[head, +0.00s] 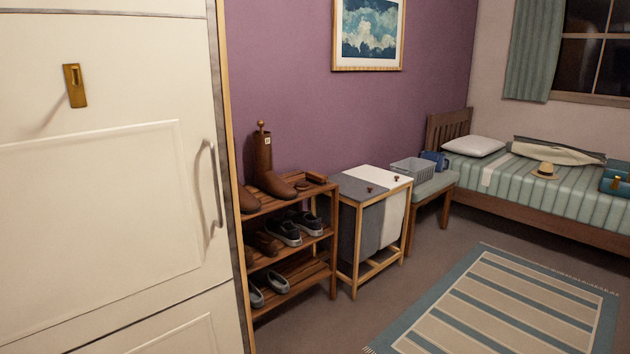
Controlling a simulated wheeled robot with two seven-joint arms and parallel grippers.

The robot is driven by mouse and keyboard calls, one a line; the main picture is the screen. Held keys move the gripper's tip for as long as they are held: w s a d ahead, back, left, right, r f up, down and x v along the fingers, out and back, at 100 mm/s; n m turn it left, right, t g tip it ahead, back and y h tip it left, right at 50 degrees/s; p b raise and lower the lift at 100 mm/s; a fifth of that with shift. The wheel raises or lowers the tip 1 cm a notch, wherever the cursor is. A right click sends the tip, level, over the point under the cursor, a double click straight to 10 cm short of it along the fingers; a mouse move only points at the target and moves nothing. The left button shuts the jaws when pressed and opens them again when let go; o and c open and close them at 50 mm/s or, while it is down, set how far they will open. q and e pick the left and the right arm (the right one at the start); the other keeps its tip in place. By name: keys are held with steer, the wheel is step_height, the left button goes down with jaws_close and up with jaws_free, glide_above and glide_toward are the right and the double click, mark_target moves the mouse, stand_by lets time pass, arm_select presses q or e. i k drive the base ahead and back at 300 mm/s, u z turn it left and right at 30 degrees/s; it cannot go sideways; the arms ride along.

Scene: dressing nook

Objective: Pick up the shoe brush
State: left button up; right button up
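A wooden shoe rack (318,187) stands against the purple wall, just right of the white door. On its top shelf, right of a tall brown boot (264,165), lies a small brown object (303,186) that looks like the shoe brush. It is too small in the head view to make out bristles or a handle. Neither of my grippers is in the head view.
The white door (90,230) with a handle fills the left side. A grey and white laundry hamper (358,230) stands right of the rack, then a bench (440,184) with a grey basket (410,171). Floor and a striped rug (500,305) lie clear in front.

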mark_target(319, 179)
steer(key=z, duration=0.05)
steer(key=k, duration=0.75)
steer(key=z, duration=1.1)
steer(key=i, duration=2.75)
steer(key=u, duration=0.6)
steer(key=i, duration=1.8)
steer(key=u, duration=2.1)
steer(key=i, duration=1.1)
steer(key=u, duration=0.9)
